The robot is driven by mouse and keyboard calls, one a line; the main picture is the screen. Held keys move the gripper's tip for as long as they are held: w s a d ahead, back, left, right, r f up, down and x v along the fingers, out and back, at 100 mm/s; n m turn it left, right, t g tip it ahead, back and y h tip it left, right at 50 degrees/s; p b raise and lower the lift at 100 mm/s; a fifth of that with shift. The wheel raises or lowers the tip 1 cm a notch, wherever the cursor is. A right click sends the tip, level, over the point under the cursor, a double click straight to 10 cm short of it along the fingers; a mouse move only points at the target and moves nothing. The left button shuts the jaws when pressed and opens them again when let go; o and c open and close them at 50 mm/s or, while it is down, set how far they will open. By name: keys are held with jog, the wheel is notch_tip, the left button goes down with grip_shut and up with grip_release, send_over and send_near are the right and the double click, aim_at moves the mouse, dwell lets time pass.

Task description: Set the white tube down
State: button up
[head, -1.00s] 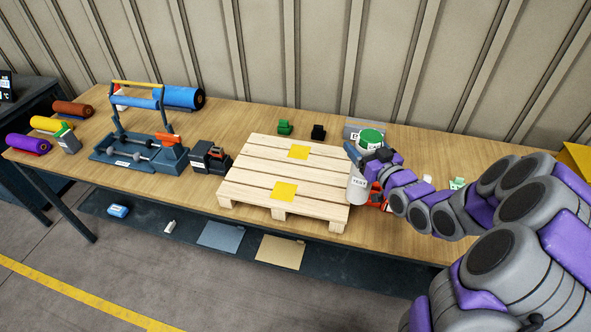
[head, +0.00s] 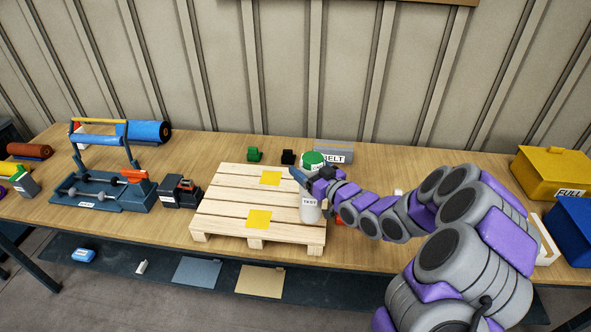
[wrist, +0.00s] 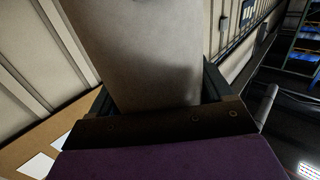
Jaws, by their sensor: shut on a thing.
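The white tube (head: 310,211) has a label that reads TEST. It stands roughly upright in the head view, in front of the pallet's right end. A green cap (head: 313,158) shows above my gripper and appears to be the tube's top; my gripper hides the middle. My gripper (head: 302,178) is shut around the tube. In the wrist view the tube's pale wall (wrist: 140,60) fills the space beyond my jaw. I cannot tell whether the tube's bottom touches anything. The wooden pallet (head: 225,208) lies on the bench and bears two yellow squares (head: 259,219).
A grey box labelled BELT (head: 338,153) stands behind the tube. A dark clamp (head: 181,191) and a blue press (head: 110,190) are left. A yellow FULL bin (head: 553,170) is at far right.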

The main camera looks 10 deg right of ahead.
jog(key=w+a+f+b, duration=0.1)
jog(key=w+a+f, duration=0.2)
jog(key=w+f, duration=0.1)
jog(key=shift+w+a, duration=0.2)
jog(key=shift+w, duration=0.4)
jog(key=o, duration=1.6)
jog(key=shift+d, duration=0.35)
